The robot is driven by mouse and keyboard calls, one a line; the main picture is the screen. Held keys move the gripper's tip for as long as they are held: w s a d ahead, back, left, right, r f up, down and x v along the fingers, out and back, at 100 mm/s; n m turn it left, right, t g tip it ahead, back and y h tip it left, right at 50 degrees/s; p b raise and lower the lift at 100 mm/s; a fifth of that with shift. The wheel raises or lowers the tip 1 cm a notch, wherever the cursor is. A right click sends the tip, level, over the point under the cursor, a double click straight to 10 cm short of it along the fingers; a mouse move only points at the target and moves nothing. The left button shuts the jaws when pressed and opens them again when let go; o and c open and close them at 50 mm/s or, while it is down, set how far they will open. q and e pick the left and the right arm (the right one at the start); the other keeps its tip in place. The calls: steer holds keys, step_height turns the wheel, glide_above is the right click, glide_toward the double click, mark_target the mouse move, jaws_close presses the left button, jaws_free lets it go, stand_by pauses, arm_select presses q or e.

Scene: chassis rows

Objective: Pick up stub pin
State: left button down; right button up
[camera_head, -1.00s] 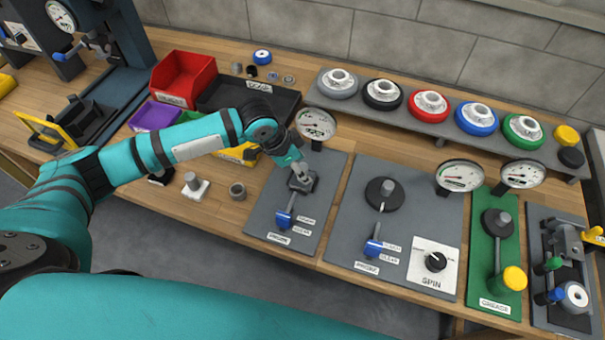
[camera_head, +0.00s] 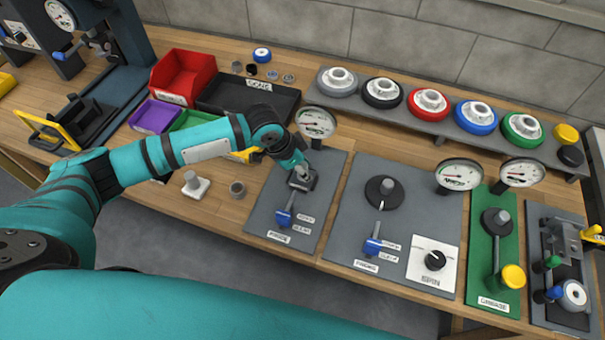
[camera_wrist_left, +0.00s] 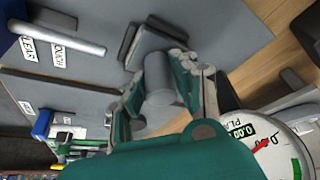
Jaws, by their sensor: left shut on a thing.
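The stub pin appears to be a plain grey cylinder (camera_wrist_left: 159,72) in the left wrist view, standing at a dark clamp block (camera_wrist_left: 150,42) on a grey plate. My left gripper (camera_wrist_left: 165,88) is shut on the pin, with a finger on either side. In the head view my left gripper (camera_head: 301,171) points down at the clamp block (camera_head: 302,182) on the plate (camera_head: 270,215); the fingers largely hide the pin there. I cannot tell whether the pin is clear of its seat. My right gripper is not in view.
A blue-handled lever (camera_head: 284,218) stands at the front of the plate, and a gauge (camera_head: 316,122) behind it. A grey post on a white base (camera_head: 194,186) and a small grey ring (camera_head: 237,190) lie to the left. A second plate (camera_head: 345,235) is to the right.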

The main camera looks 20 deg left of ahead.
mark_target(303, 165)
arm_select(q)
steer(key=shift+w+r, duration=0.1)
steer(key=shift+r, duration=0.1)
steer(key=shift+r, duration=0.35)
step_height(303, 165, up, 9)
steer(key=shift+r+b, duration=0.1)
steer(key=shift+b, duration=0.4)
steer(key=shift+r+p, duration=1)
steer(key=shift+p, duration=0.35)
